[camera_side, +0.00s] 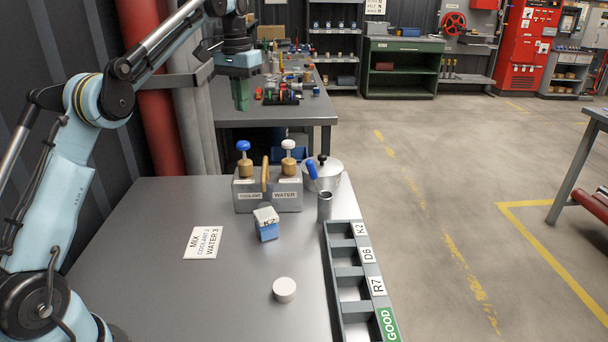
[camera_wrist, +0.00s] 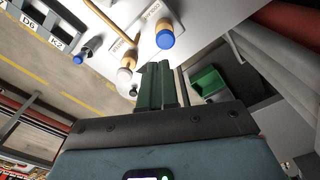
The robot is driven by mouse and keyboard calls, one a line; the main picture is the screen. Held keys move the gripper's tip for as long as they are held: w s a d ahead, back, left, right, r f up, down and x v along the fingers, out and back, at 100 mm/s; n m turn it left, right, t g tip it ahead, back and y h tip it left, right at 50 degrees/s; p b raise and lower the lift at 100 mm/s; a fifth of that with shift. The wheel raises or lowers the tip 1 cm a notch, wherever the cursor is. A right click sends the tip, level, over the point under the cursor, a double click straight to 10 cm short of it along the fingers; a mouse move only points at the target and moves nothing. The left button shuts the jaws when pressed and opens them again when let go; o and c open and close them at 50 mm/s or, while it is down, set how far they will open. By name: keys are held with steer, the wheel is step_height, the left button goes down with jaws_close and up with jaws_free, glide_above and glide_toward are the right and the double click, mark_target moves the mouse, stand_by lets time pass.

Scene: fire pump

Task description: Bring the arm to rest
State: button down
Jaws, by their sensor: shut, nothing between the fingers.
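My gripper (camera_side: 241,95) hangs from my arm at the upper middle of the side view, its green fingers pointing down. It is above and behind the pump block, clear of the grey table (camera_side: 150,250). In the wrist view my gripper's green fingers (camera_wrist: 157,72) are together with nothing held. The grey pump block (camera_side: 250,203), labelled COOLANT and WATER, stands on the table. It carries a blue-topped plunger (camera_side: 243,147) and a white-topped plunger (camera_side: 288,146), which also show in the wrist view as a blue knob (camera_wrist: 165,39) and white knob (camera_wrist: 124,76).
A K2 bottle (camera_side: 267,224), a white cap (camera_side: 284,290), a metal cup (camera_side: 325,206) and a lidded pot (camera_side: 322,176) stand on the table. A mix card (camera_side: 203,242) lies at left. A sorting rack (camera_side: 349,272) lines the right edge. A red pipe (camera_side: 148,80) rises behind.

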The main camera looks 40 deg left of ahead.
steer(key=s+d+r+t, duration=0.2)
steer(key=s+d, duration=0.1)
steer(key=d, duration=0.3)
steer(key=s+d+f+m+t, duration=0.2)
steer(key=s+d+f+t, duration=0.2)
steer(key=s+d+f, duration=0.8)
steer(key=s+f, duration=0.2)
steer(key=s, duration=0.2)
steer(key=shift+m+t, duration=0.4)
